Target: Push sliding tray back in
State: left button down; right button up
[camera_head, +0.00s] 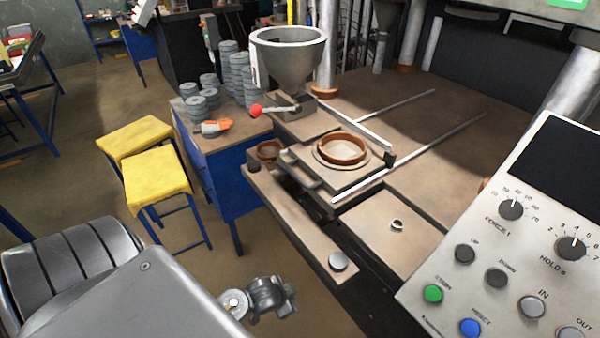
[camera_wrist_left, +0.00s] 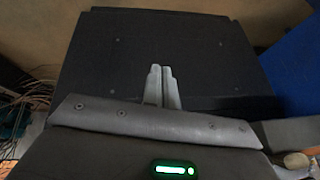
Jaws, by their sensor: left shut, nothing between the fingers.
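The sliding tray (camera_head: 365,178) is a flat grey-brown plate at the near end of two pale rails on the press table. It carries a round brown ring mould (camera_head: 343,148) and has a dark handle (camera_head: 300,168) on its near left side. In the left wrist view my left gripper (camera_wrist_left: 162,72) is shut and empty, its two pale fingers side by side in front of a dark flat panel. No tray shows in that view. In the head view my left arm is low at the left, apart from the tray. My right gripper is not in view.
A metal hopper (camera_head: 288,58) stands behind the tray, beside a red-knobbed lever (camera_head: 256,110). Stacked grey discs (camera_head: 236,75) and an orange tool (camera_head: 216,127) sit on a blue cabinet (camera_head: 216,175). Yellow stools (camera_head: 157,178) stand left; a control panel (camera_head: 520,250) fills the right. The rails behind the tray are clear.

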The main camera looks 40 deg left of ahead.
pick_arm(q)
jog(key=r+m+t, duration=0.1)
jog(key=r, duration=0.8)
jog(key=w+d+r+m+t+p, duration=0.1)
jog(key=r, duration=0.7)
jog(key=w+d+r+m+t+p, duration=0.1)
jog(key=r, duration=0.8)
jog(key=shift+w+r+t, duration=0.25)
jog(key=shift+r+t, duration=0.1)
jog(key=shift+t, duration=0.05)
jog(key=w+r+m, duration=0.1)
jog(key=w+r+m+t+h, duration=0.1)
jog(key=w+r+m, duration=0.1)
jog(key=w+r+m+h, duration=0.1)
jog(key=w+r+m, duration=0.1)
jog(key=shift+w+a+t, duration=0.25)
jog(key=shift+a+t, duration=0.15)
jog(key=w+a+r+m+h, duration=0.2)
jog(key=w+a+r+m, duration=0.15)
jog(key=r+m, duration=0.25)
jog(key=m+g+y, duration=0.1)
jog(key=m+g, duration=0.1)
jog(key=m, duration=0.1)
send_near(308, 171)
jog(key=p+x, duration=0.2)
jog(key=x, duration=0.3)
jog(key=shift+d+p, duration=0.2)
jog(key=shift+p, duration=0.1)
jog(key=shift+w+f, duration=0.25)
jog(key=shift+f, duration=0.05)
